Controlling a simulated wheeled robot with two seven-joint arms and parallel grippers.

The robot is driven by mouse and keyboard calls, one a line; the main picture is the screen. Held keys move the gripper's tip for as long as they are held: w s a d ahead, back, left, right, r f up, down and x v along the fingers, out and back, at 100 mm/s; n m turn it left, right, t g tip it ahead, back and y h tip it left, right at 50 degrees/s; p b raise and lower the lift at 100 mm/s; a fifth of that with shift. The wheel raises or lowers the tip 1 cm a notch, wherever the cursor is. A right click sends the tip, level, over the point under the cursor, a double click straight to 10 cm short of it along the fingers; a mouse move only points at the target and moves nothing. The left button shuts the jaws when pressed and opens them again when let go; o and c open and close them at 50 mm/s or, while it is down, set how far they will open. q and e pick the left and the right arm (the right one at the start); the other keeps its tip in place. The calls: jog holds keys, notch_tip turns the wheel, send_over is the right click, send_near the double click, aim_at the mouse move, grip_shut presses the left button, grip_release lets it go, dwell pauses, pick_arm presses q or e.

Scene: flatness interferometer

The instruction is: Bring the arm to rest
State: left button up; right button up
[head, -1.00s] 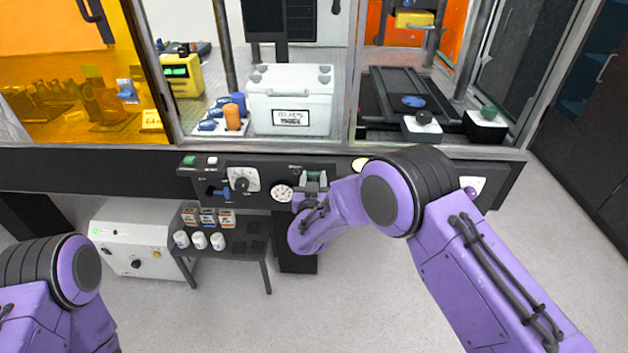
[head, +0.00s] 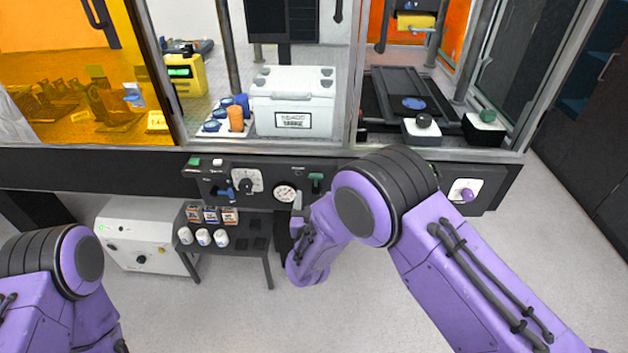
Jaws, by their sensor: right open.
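My right arm (head: 385,205) reaches in from the lower right and bends at the dark-banded joint. My right gripper (head: 298,207) is small and partly hidden by its own wrist; it is open, just below the front control panel (head: 352,184). It appears apart from the green switch (head: 316,182) and the round gauge (head: 285,194) above it. My left arm (head: 75,265) shows at the lower left edge; its gripper is out of view.
A small dark table (head: 255,250) with white jars and small boxes stands left of my right gripper, beside a white unit (head: 145,235). The panel also carries a dial (head: 247,180) and a purple knob (head: 467,194). Floor is clear at lower centre.

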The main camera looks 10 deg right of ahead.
jog(key=v, duration=0.3)
jog(key=shift+f, duration=0.1)
dwell(0.3)
jog(key=s+d+f+m+g+y, duration=0.1)
jog(key=s+d+f+g, duration=0.35)
jog(key=s+f, duration=0.25)
jog(key=s+d+f+g+y, duration=0.1)
jog(key=s+d+f+g, duration=0.2)
jog(key=s+d+f, duration=0.3)
jog(key=s+d+f+m+g, duration=0.1)
jog(key=s+d+f+g, duration=0.1)
jog(key=s, duration=0.6)
jog(key=s+d+f+m+g, duration=0.1)
jog(key=s+d+f+g, duration=0.1)
jog(key=s, duration=0.6)
jog(key=s+d+f+g, duration=0.2)
jog(key=s+d+f, duration=0.1)
jog(key=s, duration=0.5)
jog(key=shift+d+f+m+g, duration=0.25)
jog(key=shift+d+m+g, duration=0.1)
jog(key=shift+d+m, duration=0.1)
